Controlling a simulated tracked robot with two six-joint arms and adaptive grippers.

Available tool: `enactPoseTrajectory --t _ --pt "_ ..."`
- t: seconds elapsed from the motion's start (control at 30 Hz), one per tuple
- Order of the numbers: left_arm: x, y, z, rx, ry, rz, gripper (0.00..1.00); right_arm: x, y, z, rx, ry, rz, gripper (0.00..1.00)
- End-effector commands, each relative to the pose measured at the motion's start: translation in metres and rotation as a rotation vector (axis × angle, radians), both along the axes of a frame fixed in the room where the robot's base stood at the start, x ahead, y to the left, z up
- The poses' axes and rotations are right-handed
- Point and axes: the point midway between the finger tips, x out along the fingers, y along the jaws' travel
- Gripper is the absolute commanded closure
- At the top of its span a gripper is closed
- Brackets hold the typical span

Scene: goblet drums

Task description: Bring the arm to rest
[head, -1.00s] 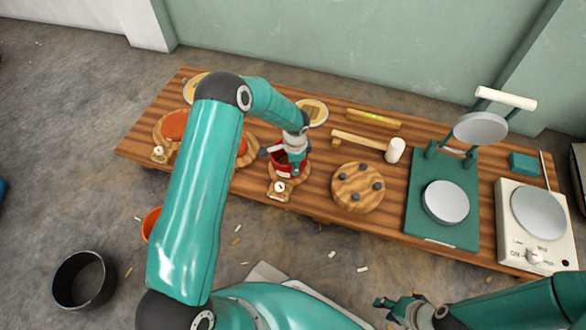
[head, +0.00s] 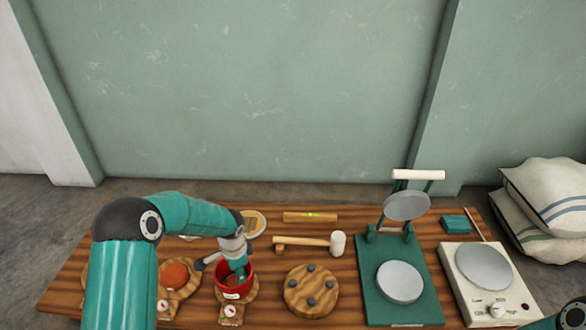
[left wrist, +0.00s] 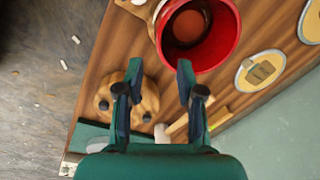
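My left arm comes in from the left in the head view. My left gripper (head: 240,272) is at the red cup (head: 232,294) on its wooden stand and partly hides it. In the left wrist view the fingers of the left gripper (left wrist: 160,72) are spread apart with nothing between them. The red cup (left wrist: 229,41) shows just beyond the fingertips, with a brownish round thing inside. Whether a finger touches the cup I cannot tell. My right gripper is out of view; only a bit of that arm shows at the lower right.
On the wooden table (head: 345,262) are a round board with dark pegs (head: 311,291), a mallet (head: 304,242), a level (head: 310,217), a green press (head: 412,262) and a white hotplate (head: 487,280). An orange ball-like piece (head: 174,275) is left of the cup. Sacks (head: 548,205) lie at the right.

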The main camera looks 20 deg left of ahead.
Motion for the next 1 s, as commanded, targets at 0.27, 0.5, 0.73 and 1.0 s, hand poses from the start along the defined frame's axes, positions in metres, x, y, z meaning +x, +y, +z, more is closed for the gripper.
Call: enactPoseTrajectory --t 0.27,0.5,0.73,1.0 --pt "-0.051 -0.034 -0.029 -0.057 0.125 -0.025 0.63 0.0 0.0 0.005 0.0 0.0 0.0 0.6" --pt "-0.172 -0.132 -0.069 -0.302 0.271 0.196 0.63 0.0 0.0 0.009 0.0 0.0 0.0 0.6" --pt "-0.249 -0.18 -0.071 -0.404 0.296 0.615 0.63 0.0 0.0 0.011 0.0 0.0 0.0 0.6" --pt "-0.238 -0.176 -0.053 -0.431 0.142 0.989 0.63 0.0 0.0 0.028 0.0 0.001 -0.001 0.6"
